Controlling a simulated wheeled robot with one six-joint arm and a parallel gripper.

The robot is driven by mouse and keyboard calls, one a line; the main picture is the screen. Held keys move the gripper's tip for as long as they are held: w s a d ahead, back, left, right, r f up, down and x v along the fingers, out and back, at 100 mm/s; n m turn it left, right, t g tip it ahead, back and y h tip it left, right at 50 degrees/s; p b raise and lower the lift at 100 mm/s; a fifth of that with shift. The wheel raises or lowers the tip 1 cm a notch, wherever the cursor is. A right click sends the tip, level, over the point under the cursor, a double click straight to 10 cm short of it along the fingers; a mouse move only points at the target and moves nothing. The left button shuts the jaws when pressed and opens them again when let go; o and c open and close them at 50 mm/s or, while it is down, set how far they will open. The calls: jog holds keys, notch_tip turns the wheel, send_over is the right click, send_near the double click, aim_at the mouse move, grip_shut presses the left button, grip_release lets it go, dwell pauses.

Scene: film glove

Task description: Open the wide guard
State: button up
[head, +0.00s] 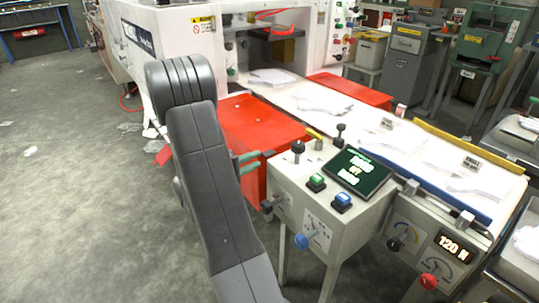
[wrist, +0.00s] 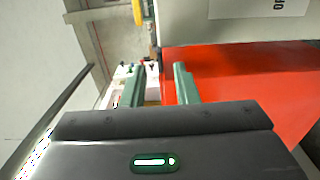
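A wide red guard panel (head: 262,128) is on the near side of the machine, beside the white conveyor bed. It looks lowered, and my arm hides its left part. In the wrist view the two green fingers (wrist: 158,88) stand apart. The red panel (wrist: 235,85) fills the right side there, and its left edge lies between the fingers. I cannot tell whether either finger touches it. No handle is clearly visible.
A control box (head: 316,205) with buttons, knobs and a screen stands just right of my gripper. A second red panel (head: 350,90) lies across the conveyor (head: 330,105). A white machine housing (head: 165,50) stands behind. Open floor (head: 70,190) is on the left.

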aim_at(264, 156)
jog(key=x, duration=0.6)
jog(key=shift+w+d, duration=0.2)
jog(key=shift+d, duration=0.05)
grip_shut()
